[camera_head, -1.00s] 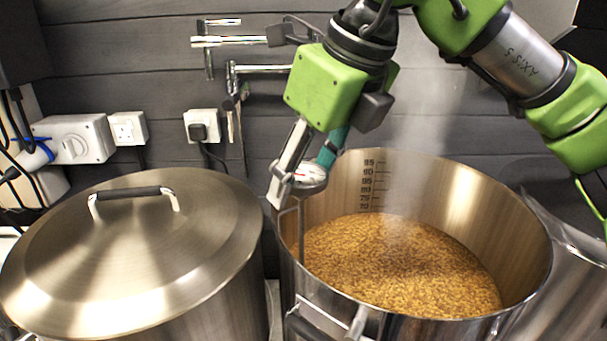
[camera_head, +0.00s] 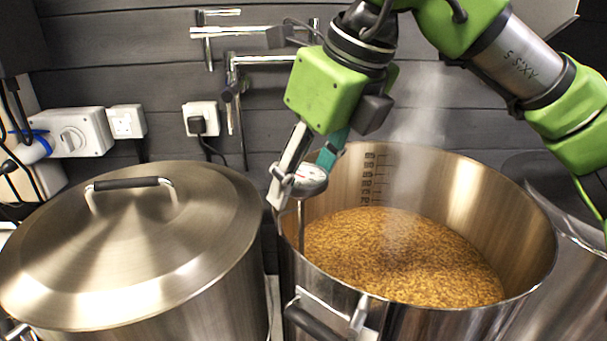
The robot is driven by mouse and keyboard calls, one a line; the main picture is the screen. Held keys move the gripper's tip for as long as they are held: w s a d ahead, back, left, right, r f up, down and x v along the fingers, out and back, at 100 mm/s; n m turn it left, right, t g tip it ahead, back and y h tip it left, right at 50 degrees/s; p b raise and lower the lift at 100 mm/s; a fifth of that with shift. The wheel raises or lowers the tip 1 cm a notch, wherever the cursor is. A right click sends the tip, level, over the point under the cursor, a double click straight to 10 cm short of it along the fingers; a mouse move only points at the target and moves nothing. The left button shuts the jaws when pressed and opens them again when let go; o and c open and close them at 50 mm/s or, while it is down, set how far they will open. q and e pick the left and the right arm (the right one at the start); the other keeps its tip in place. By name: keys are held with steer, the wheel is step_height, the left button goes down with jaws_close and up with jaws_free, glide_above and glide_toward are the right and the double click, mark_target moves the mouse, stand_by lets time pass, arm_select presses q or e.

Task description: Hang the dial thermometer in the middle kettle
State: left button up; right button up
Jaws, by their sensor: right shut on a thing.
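The dial thermometer (camera_head: 309,178) has a round white face with a red needle and a thin metal stem pointing down. My right gripper (camera_head: 294,185) is shut on it at the dial, above the left rim of the open kettle. The stem hangs at the inner left side of the kettle; whether it touches the wall I cannot tell. The open middle kettle (camera_head: 470,185) holds steaming brown grain mash (camera_head: 400,255) and has level marks on its inner back wall. My left gripper is not in view.
A lidded kettle (camera_head: 130,245) with a black-handled lid stands close on the left. Another metal vessel (camera_head: 570,215) stands at the right. Metal pipes (camera_head: 240,62), a switch box (camera_head: 82,132) and sockets (camera_head: 201,118) are on the dark wall behind.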

mark_target(303, 213)
steer(key=shift+f+b, duration=0.8)
steer(key=shift+f, duration=0.3)
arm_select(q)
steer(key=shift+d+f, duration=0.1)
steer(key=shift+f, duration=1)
arm_select(e)
steer(key=shift+f, duration=0.2)
steer(key=shift+f+b, duration=0.7)
steer(key=shift+b, duration=0.05)
steer(key=shift+f+b, duration=0.4)
steer(key=shift+f, duration=0.05)
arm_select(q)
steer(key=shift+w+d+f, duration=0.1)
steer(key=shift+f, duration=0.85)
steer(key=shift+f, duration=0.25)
arm_select(e)
steer(key=shift+f, duration=0.2)
